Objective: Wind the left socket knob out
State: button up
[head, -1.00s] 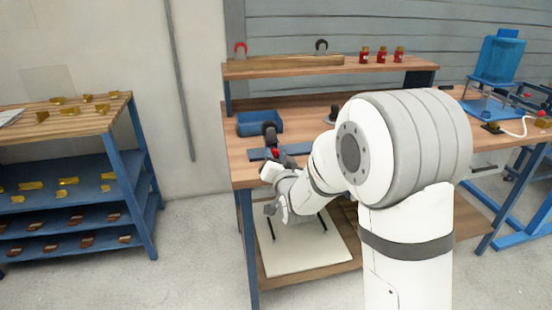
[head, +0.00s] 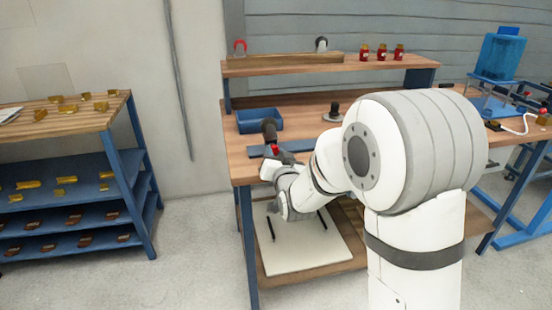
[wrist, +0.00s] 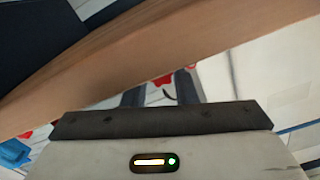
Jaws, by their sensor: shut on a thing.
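A black upright fixture (head: 269,130) stands near the left end of the workbench, with a small red part (head: 275,149) at its foot, just above my wrist. In the wrist view my gripper (wrist: 160,90) shows two dark fingers close together, reaching toward a red part (wrist: 163,81) seen between them. My gripper is shut on what seems to be the left socket knob; its exact contact is too small and blurred to make out. In the head view my own wrist hides the fingers.
A blue bin (head: 260,121) and a blue strip (head: 310,144) lie on the workbench (head: 240,170). A black-handled tool (head: 334,112) stands farther right. A pale board (head: 300,250) lies on the lower shelf. A blue-framed rack (head: 125,170) stands left, with open floor between.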

jog(key=n+b, duration=0.4)
jog(key=shift+f, duration=0.25)
jog(key=n+b, duration=0.3)
jog(key=n, duration=0.2)
jog(key=shift+r, duration=0.1)
dwell(0.4)
jog(key=o, duration=0.7)
jog(key=shift+r, duration=0.1)
jog(key=p+v, duration=0.1)
jog(key=v, duration=0.6)
jog(key=shift+s, duration=0.4)
jog(key=shift+d, duration=0.15)
